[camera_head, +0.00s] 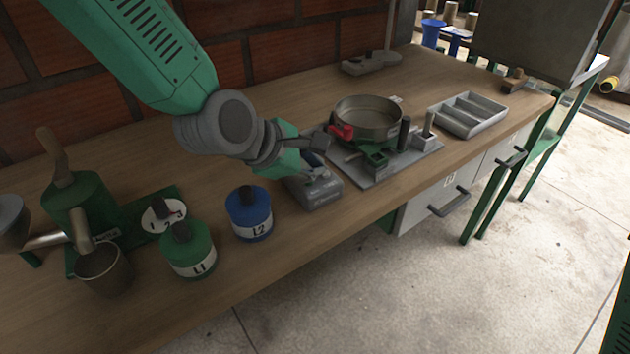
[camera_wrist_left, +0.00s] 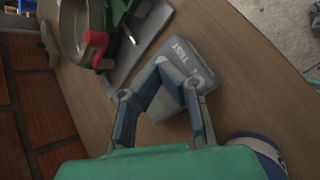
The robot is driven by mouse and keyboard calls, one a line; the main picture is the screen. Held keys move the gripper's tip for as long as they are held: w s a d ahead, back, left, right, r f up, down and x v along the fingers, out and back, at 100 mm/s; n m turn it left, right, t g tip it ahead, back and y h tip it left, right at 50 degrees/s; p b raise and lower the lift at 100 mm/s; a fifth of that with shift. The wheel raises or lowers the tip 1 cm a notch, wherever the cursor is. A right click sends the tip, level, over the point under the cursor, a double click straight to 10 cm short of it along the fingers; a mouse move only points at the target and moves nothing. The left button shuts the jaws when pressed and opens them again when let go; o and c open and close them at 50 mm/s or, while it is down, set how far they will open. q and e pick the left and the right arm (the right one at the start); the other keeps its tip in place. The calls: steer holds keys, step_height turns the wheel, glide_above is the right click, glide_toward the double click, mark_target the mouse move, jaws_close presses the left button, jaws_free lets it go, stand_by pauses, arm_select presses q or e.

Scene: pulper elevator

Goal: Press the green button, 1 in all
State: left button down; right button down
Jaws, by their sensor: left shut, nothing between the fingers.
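A grey box (camera_head: 320,190) stands on the bench near its front edge. In the left wrist view the grey box (camera_wrist_left: 188,62) carries the word TEST on its top. My left gripper (camera_head: 318,158) is shut and empty, right over the box and covering part of its top. In the left wrist view the fingers of my left gripper (camera_wrist_left: 178,80) reach down over the box; I cannot tell whether they touch it. No green button shows clearly in either view; it may be hidden under the fingers. My right gripper is not in view.
A round metal pan (camera_head: 368,118) with a red clamp (camera_head: 341,132) sits just beyond the box. A blue canister L2 (camera_head: 249,213) and a green canister L1 (camera_head: 188,250) stand to the left. A grey divided tray (camera_head: 468,115) lies farther right. A brick wall runs behind.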

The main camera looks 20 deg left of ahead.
arm_select(q)
steer(key=shift+a, duration=0.55)
steer(key=shift+a+f, duration=0.15)
steer(key=shift+a, duration=0.35)
steer(key=shift+d, duration=0.85)
steer(key=shift+a, duration=0.65)
steer(key=shift+d+f, duration=0.2)
steer(key=shift+f, duration=0.05)
steer(key=shift+d, duration=0.4)
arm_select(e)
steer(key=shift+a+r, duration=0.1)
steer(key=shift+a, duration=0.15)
arm_select(q)
steer(key=shift+a, duration=0.1)
